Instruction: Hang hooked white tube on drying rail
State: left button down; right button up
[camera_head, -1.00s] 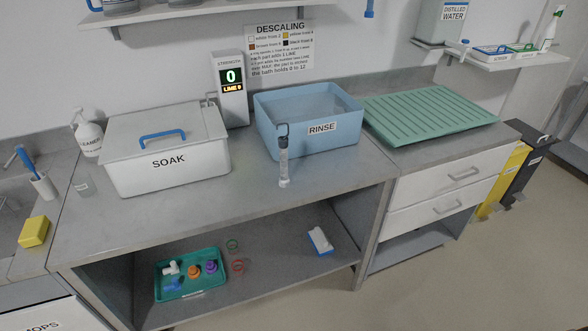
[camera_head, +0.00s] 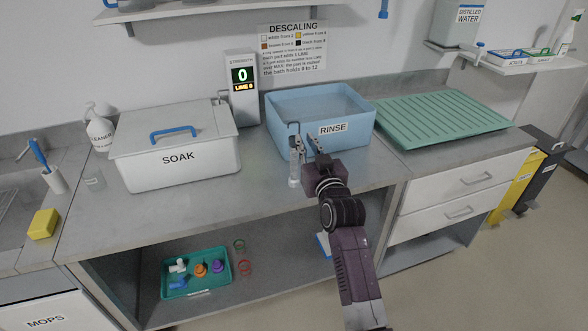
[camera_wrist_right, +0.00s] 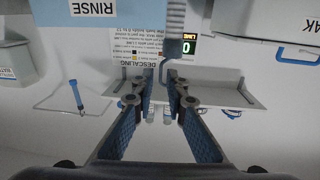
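The hooked tube (camera_head: 294,176) stands upright on the counter in front of the blue rinse tub, clear-looking with a dark top and a thin hook. My right gripper (camera_head: 309,142) is open, with its fingers near the tube's upper part. In the right wrist view, which is upside down, the tube (camera_wrist_right: 175,18) lies in line with the gap between the spread fingertips (camera_wrist_right: 160,78); I cannot tell whether they touch it. A thin wall rail (camera_wrist_right: 57,109) with a blue piece on it shows there, probably the drying rail. My left gripper is not in view.
The rinse tub (camera_head: 349,132) stands close behind the tube. The lidded soak box (camera_head: 205,172) is to the left, and a green ribbed drain mat (camera_head: 440,120) lies to the right. A wall shelf (camera_head: 215,14) is above. The counter between box and tube is clear.

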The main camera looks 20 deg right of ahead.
jog(key=w+p, duration=0.1)
jog(key=w, duration=0.5)
jog(key=shift+w+d+r+p, duration=0.1)
jog(key=shift+w+r+p, duration=0.1)
jog(key=shift+p, duration=0.2)
jog(key=shift+s, duration=0.1)
jog(key=shift+c, duration=0.6)
grip_shut()
